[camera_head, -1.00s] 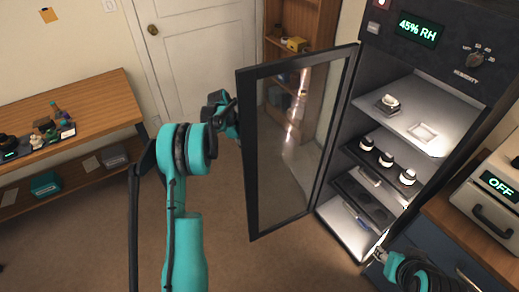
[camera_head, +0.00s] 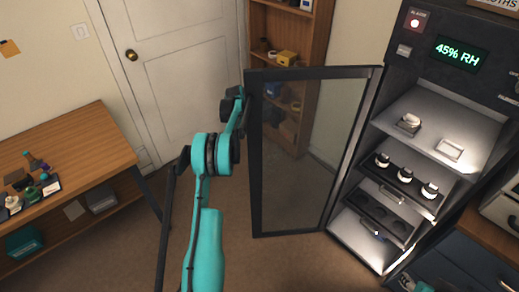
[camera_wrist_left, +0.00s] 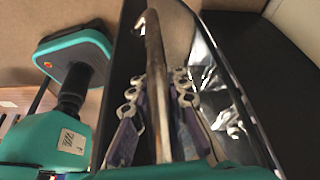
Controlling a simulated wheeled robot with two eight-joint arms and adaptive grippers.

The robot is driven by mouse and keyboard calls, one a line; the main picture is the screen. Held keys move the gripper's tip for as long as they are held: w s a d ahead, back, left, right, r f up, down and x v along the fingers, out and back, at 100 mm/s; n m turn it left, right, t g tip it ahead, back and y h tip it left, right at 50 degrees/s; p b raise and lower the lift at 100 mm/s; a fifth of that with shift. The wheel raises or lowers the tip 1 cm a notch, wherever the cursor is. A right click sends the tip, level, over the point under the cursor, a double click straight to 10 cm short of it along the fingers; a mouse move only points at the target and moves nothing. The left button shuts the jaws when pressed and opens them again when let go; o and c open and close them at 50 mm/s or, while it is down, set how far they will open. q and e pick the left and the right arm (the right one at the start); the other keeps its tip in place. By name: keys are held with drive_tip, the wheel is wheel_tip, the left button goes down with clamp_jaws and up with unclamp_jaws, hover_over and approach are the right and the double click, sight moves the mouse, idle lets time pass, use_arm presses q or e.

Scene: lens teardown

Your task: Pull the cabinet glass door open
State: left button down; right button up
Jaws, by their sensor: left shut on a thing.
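The cabinet's glass door (camera_head: 305,150), a dark frame around a clear pane, stands wide open, swung out to the left of the lit cabinet (camera_head: 395,75). My left gripper (camera_head: 236,100) is at the door's free edge, on its far side, partly hidden by my own arm. In the left wrist view, my left gripper (camera_wrist_left: 160,95) has its fingers on both sides of the long bar handle (camera_wrist_left: 153,45) and is shut on it. Only a small part of my right gripper (camera_head: 407,282) shows at the bottom edge, below the cabinet; its jaws cannot be made out.
Inside the cabinet are shelves with several small lens parts (camera_head: 405,175). A wooden bookcase (camera_head: 262,28) stands behind the glass door. A wooden workbench (camera_head: 75,150) is at the left. A blue drawer unit (camera_head: 460,262) is at the lower right. Open floor lies before the door.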

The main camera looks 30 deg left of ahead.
use_arm(q)
drive_tip(key=shift+s+a, duration=0.25)
drive_tip(key=shift+a, duration=0.3)
drive_tip(key=c, duration=1.5)
unclamp_jaws()
drive_tip(key=shift+c, duration=0.2)
drive_tip(key=shift+o, duration=0.5)
drive_tip(key=shift+s+a, duration=0.1)
drive_tip(key=shift+a, duration=0.05)
drive_tip(key=v, duration=1.2)
drive_tip(key=shift+c, duration=0.2)
